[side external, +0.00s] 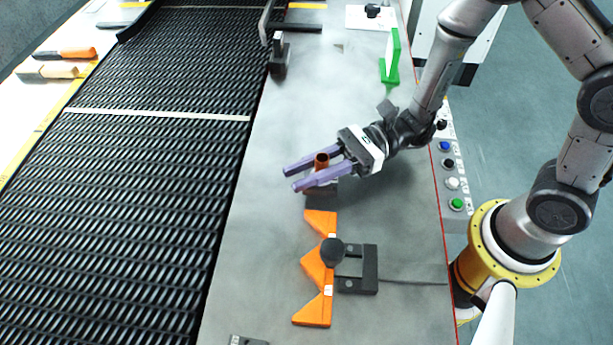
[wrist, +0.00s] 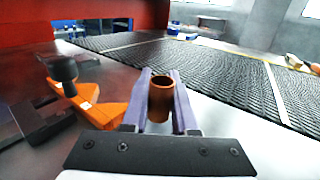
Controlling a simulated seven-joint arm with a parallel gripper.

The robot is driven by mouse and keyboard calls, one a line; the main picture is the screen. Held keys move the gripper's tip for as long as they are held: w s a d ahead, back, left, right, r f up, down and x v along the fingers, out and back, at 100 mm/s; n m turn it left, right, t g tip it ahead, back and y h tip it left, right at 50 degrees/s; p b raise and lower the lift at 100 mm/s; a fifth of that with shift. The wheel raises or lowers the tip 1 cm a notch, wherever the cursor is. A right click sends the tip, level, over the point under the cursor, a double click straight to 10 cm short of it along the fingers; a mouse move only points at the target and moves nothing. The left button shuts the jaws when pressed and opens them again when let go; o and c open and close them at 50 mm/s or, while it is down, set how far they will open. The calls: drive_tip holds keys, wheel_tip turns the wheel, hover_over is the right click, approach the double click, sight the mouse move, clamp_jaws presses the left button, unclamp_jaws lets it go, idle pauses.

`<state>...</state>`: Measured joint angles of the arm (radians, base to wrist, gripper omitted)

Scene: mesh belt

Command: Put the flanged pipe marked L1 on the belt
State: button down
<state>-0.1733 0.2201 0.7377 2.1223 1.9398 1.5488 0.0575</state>
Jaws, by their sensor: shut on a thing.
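A copper-brown pipe (side external: 321,160) stands upright between the purple fingers of my gripper (side external: 305,178). In the wrist view the pipe (wrist: 161,98) shows its open round top, and my gripper (wrist: 160,85) is shut on it from both sides. The pipe's lower part and flange are mostly hidden by the fingers, and I cannot read a mark on it. The black mesh belt (side external: 150,160) runs along the left, apart from my gripper; in the wrist view the belt (wrist: 220,75) lies ahead and to the right.
Orange angled blocks (side external: 318,265) and a black fixture with a round knob (side external: 332,252) stand just in front of my gripper. A green bracket (side external: 391,60) stands farther back. The grey table (side external: 270,215) is clear between the gripper and the belt. Orange-handled tools (side external: 78,52) lie beyond the belt.

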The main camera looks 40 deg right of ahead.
drive_tip(key=s+d+r, duration=0.1)
drive_tip(key=r, duration=0.1)
drive_tip(key=s+d+r, duration=0.1)
drive_tip(key=r, duration=0.2)
drive_tip(key=s+d+r, duration=0.1)
drive_tip(key=r, duration=0.1)
drive_tip(key=shift+s+d+r, duration=0.15)
drive_tip(key=shift+s+d, duration=0.15)
drive_tip(key=shift+s, duration=0.1)
drive_tip(key=s+d+r, duration=0.3)
drive_tip(key=s+d, duration=0.2)
drive_tip(key=s, duration=0.2)
drive_tip(key=shift+d+r, duration=0.25)
drive_tip(key=shift+d, duration=0.1)
